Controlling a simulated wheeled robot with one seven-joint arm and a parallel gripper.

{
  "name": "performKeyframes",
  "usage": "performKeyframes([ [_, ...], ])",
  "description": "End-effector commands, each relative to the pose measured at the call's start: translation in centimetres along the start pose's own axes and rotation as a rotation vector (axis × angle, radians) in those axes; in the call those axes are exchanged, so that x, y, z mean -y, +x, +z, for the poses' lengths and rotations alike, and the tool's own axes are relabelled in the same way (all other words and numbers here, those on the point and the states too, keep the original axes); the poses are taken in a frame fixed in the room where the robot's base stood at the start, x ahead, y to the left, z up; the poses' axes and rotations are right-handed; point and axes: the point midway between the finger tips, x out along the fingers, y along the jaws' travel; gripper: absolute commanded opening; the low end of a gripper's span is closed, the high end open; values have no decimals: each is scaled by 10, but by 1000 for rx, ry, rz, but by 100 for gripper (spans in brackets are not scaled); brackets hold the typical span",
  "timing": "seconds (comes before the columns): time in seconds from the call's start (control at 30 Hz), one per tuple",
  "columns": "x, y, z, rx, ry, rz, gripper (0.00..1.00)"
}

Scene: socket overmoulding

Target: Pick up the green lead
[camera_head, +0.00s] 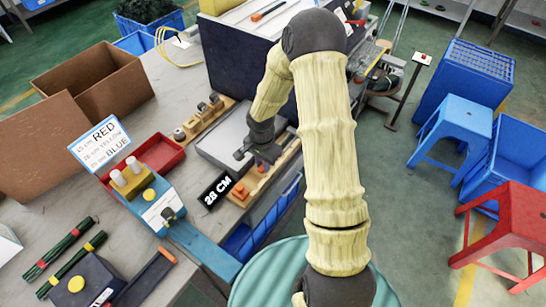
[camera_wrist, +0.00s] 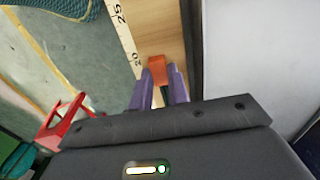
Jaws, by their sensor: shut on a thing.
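My gripper (camera_wrist: 163,76) has its purple fingers closed close together over a wooden board. Between the fingers a small dark green strip (camera_wrist: 164,97) shows, which looks like part of the green lead; most of it is hidden. An orange block (camera_wrist: 157,67) sits just beyond the fingertips, and I cannot tell whether it is joined to the strip. In the head view my gripper (camera_head: 262,162) is low at the wooden board (camera_head: 284,158), near an orange piece (camera_head: 240,191). Dark green bundles with red and yellow bands (camera_head: 60,247) lie at the bench's lower left.
A black "28 CM" sign (camera_head: 217,191) stands beside the board. A measuring strip (camera_wrist: 122,38) runs along the board. A blue machine (camera_head: 155,205), red tray (camera_head: 157,155) and cardboard box (camera_head: 95,80) stand to the left. Stools (camera_head: 510,225) stand on the floor at right.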

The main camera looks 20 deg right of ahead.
Motion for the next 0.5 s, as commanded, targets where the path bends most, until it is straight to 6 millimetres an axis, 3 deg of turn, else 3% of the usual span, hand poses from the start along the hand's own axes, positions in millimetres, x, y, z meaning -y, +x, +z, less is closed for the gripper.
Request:
performKeyframes([
  [0.27,0,-8,-1,-2,1,-2,0],
  [0.5,1,-48,-1,-4,1,-5,0],
])
